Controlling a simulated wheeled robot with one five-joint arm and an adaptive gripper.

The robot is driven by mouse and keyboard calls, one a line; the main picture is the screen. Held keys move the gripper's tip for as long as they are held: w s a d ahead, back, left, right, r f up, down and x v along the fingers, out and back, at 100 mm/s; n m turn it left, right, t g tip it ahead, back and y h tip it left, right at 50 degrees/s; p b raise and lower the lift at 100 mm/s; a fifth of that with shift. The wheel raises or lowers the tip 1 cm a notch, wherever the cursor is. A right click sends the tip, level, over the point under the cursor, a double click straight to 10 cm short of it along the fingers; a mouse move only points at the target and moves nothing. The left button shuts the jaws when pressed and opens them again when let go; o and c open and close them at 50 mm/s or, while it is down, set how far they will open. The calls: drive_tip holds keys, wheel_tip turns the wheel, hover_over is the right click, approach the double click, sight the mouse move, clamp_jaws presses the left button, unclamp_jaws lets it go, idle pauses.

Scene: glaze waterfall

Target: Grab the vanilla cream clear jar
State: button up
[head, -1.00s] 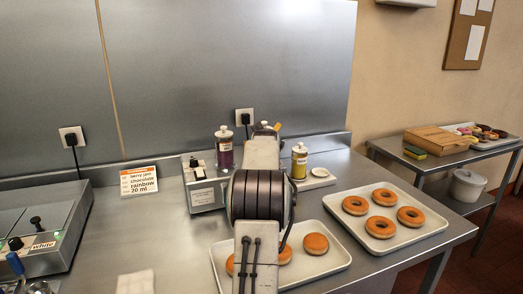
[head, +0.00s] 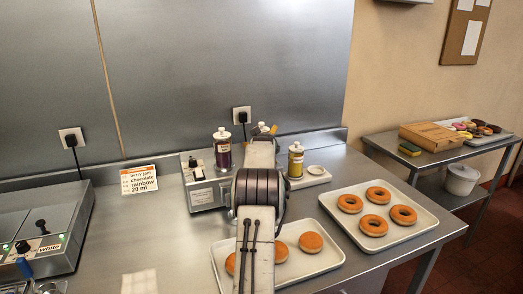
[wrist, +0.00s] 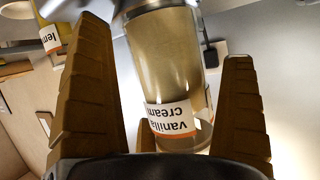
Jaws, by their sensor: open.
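The vanilla cream jar (wrist: 172,75) is a clear cylinder of pale cream filling with a white and orange label. It fills the middle of the wrist view, where its label reads upside down. My gripper (wrist: 164,42) is open, with one ridged brown finger on each side of the jar. A gap shows between the jar and each finger. In the head view my arm hides most of this jar and my gripper.
A dark red jar (head: 222,148) stands left of my arm and a yellow jar (head: 296,160) right of it, both close by. Donut trays (head: 412,222) lie in front. A lemon-labelled jar (wrist: 50,38) shows at the wrist view's left.

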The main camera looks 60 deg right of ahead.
drive_tip(key=shift+c, duration=0.2)
drive_tip(key=c, duration=1.2)
drive_tip(key=shift+r, duration=0.1)
